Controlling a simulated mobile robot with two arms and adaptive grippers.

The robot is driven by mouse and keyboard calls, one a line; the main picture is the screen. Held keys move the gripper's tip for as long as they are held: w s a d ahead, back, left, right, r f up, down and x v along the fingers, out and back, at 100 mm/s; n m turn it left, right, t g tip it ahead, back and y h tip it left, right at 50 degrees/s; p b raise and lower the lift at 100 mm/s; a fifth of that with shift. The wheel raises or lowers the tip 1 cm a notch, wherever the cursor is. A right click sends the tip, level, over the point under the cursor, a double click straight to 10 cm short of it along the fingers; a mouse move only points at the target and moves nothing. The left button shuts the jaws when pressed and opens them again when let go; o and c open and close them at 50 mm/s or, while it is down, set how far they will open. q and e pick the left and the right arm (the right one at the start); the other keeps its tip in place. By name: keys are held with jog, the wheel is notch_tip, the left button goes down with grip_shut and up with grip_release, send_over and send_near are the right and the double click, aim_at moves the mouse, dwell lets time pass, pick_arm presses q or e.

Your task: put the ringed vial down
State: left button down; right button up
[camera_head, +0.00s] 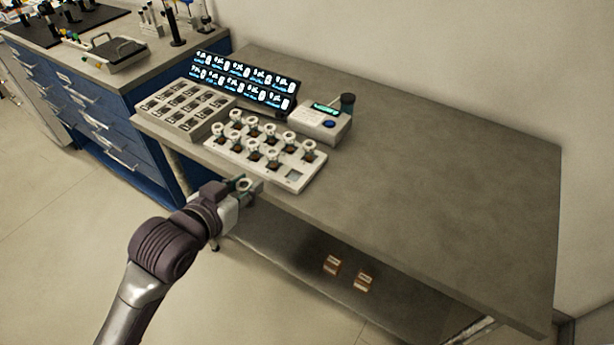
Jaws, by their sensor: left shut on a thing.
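My left gripper (249,189) is shut on a ringed vial (243,184), whose pale ring shows between the fingers; the rest of it is mostly hidden. The gripper is in front of the table's near edge, just below the white vial rack (232,160) in the picture. The rack holds several dark vials with pale ringed tops (273,157). A bare square place (295,175) shows at the rack's right front corner. My right gripper is not in view.
A grey tray with square wells (185,105), a lit display panel (243,81) and a small white instrument (322,122) stand around the rack. The grey table (440,190) is clear to the right. Two small brown blocks (348,273) lie on the lower shelf.

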pick_arm(q)
jog(key=w+d+r+m+g+h, duration=0.2)
jog(key=d+r+m+g+h, duration=0.1)
jog(key=d+r+m+h, duration=0.15)
jog(key=shift+n+y, duration=0.25)
jog(key=w+d+f, duration=0.1)
jog(key=w+f, duration=0.1)
jog(key=w, duration=0.1)
jog(key=w+d+f+p, duration=0.1)
jog(key=w+d+f, duration=0.1)
jog(key=w, duration=0.1)
jog(key=w+d+f, duration=0.2)
jog(key=w, duration=0.2)
jog(key=shift+f+p, duration=0.35)
jog(key=shift+f, duration=0.05)
notch_tip(320, 180, down, 3)
jog(key=shift+s+f+p, duration=0.1)
jog(key=shift+p, duration=0.25)
jog(key=shift+f, duration=0.45)
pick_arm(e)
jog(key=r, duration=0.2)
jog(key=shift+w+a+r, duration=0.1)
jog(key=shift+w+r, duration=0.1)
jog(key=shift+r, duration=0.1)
